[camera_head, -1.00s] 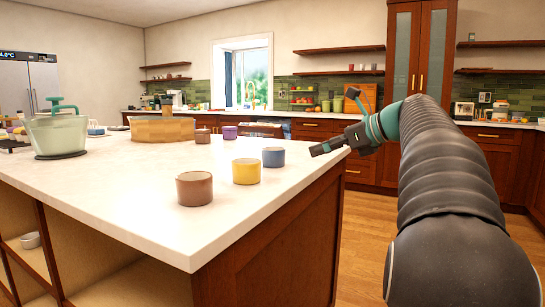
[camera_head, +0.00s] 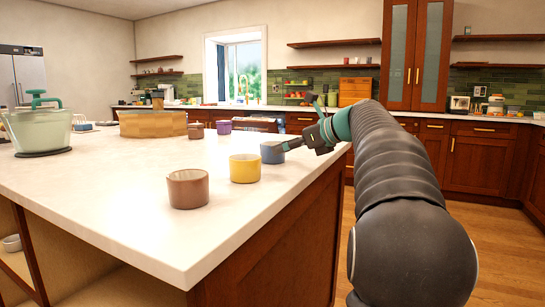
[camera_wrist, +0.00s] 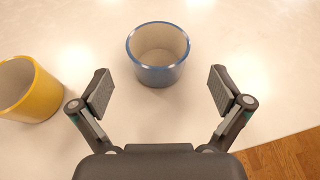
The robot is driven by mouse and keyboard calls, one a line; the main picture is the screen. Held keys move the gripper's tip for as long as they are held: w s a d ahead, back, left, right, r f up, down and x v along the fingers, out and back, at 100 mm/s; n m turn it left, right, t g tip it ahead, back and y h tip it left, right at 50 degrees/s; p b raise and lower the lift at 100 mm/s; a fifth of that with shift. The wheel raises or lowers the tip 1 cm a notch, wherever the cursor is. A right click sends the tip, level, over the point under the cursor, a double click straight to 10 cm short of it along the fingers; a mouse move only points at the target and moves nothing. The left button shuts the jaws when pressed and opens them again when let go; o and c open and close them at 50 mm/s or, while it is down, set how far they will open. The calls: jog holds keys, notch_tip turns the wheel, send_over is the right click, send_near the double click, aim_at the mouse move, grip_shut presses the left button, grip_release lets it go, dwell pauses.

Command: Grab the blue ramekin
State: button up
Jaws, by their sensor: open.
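The blue ramekin (camera_head: 272,153) stands upright on the white island top near its right edge. In the wrist view the blue ramekin (camera_wrist: 158,75) is empty and lies just ahead of my gripper, roughly centred between the fingers. My gripper (camera_wrist: 158,92) is open, with a finger pad on either side and nothing held. In the head view my gripper (camera_head: 290,146) is at the ramekin's right side and partly overlaps it. I cannot tell whether it touches.
A yellow ramekin (camera_head: 244,169) stands close by, also at left in the wrist view (camera_wrist: 27,90). A brown ramekin (camera_head: 188,189) is nearer. Another brown one (camera_head: 196,131) and a purple one (camera_head: 224,127) stand behind. The island top (camera_head: 110,195) is clear at front left.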

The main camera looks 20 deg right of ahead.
jog(key=x, duration=0.5)
jog(key=shift+w+a, duration=0.1)
jog(key=shift+a, duration=0.1)
jog(key=shift+r, duration=0.1)
jog(key=c, duration=1.3)
jog(key=shift+c, duration=0.2)
jog(key=shift+r, duration=0.55)
jog(key=r, duration=0.1)
jog(key=r+p, duration=0.1)
jog(key=r, duration=0.1)
jog(key=shift+d+r+p, duration=0.25)
jog(key=shift+r+p, duration=0.1)
jog(key=shift+r, duration=0.05)
jog(key=w+d+r+p, duration=0.1)
jog(key=d+r+p, duration=0.3)
jog(key=d, duration=0.7)
jog(key=shift+r, duration=1)
